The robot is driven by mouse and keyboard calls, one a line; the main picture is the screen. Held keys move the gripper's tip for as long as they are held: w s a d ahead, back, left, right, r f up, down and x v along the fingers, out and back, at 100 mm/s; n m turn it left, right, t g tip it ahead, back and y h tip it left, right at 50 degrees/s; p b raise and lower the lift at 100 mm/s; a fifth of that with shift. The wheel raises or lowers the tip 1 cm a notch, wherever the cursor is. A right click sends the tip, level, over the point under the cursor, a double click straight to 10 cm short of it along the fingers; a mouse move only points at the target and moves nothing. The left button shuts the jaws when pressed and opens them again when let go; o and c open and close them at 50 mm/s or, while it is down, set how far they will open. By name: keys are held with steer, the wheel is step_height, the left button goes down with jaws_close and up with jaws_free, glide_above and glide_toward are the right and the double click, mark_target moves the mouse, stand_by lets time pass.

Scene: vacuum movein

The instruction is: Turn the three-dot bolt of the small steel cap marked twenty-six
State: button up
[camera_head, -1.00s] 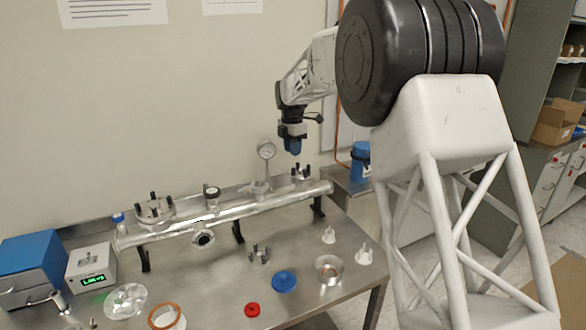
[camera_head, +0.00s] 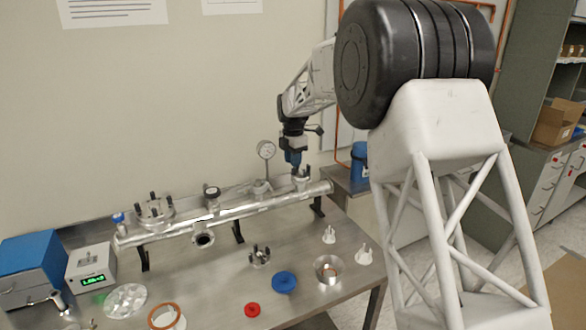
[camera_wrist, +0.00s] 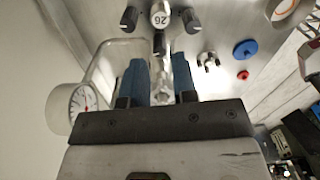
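The small steel cap marked 26 (camera_wrist: 161,15) shows at the top of the wrist view, with dark bolts (camera_wrist: 130,18) (camera_wrist: 191,20) at its left and right. A further bolt (camera_wrist: 159,43) stands nearest my gripper. In the head view the cap (camera_head: 302,181) sits at the right end of the steel tube. My gripper (camera_wrist: 159,62) has two blue fingers, spread apart. It points down over the cap, its tips close to the near bolt; I cannot tell whether they touch it. The bolts' dot marks cannot be read. In the head view my gripper (camera_head: 294,165) partly hides the cap.
The steel tube (camera_head: 232,206) lies on black stands on the bench. A pressure gauge (camera_head: 266,150) stands just left of my gripper, and its dial (camera_wrist: 83,101) is close in the wrist view. A blue disc (camera_head: 284,282), a red disc (camera_head: 252,310) and white stands (camera_head: 363,255) are further forward.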

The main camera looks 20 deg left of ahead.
mark_target(293, 171)
steer(key=shift+f, duration=1.7)
jaws_close()
